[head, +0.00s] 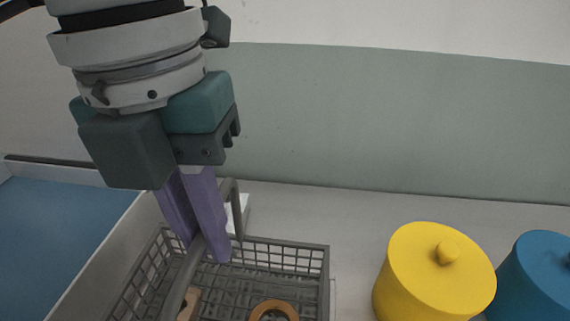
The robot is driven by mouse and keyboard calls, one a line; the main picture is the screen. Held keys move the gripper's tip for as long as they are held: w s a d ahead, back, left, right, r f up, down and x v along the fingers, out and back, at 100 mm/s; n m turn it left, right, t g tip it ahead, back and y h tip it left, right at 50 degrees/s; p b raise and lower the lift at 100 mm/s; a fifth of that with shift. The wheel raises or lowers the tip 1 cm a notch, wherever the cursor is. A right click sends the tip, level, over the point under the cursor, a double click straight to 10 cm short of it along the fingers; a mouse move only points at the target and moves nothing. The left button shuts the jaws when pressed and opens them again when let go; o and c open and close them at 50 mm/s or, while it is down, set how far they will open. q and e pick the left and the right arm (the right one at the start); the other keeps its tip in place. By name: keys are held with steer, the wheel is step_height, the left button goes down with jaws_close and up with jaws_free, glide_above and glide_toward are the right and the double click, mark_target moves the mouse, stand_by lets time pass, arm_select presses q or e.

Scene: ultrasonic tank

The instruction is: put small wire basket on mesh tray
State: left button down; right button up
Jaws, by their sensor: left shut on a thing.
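The small wire basket (292,256) is a dark grey grid box with a raised bar handle, at the bottom of the head view and cut off by the lower edge. My left gripper (204,251) comes down from above, its purple fingers shut on the basket's handle. An orange ring (275,308) and a tan piece (189,304) lie in the basket. I cannot make out the mesh tray as a separate thing, and the basket's underside is hidden. My right gripper is not in view.
A tank with blue liquid (60,235) and a pale rim is on the left. A yellow lidded jar (428,285) and a blue lidded jar (535,285) stand on the right. A small white object (241,212) is behind the handle. The pale counter at the back is mostly clear.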

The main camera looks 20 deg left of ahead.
arm_select(q)
step_height(320, 180, down, 11)
steer(key=b, duration=0.6)
steer(key=shift+r+b, duration=0.2)
steer(key=shift+b, duration=0.2)
steer(key=shift+r, duration=0.15)
steer(key=c, duration=1.4)
jaws_free()
steer(key=o, duration=0.5)
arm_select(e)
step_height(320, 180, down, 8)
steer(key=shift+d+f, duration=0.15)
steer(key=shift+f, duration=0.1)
arm_select(q)
steer(key=shift+r, duration=0.15)
steer(key=r, duration=0.4)
steer(key=r+p, duration=0.1)
steer(key=r, duration=0.6)
steer(key=shift+a+r, duration=0.35)
steer(key=shift+a, duration=0.05)
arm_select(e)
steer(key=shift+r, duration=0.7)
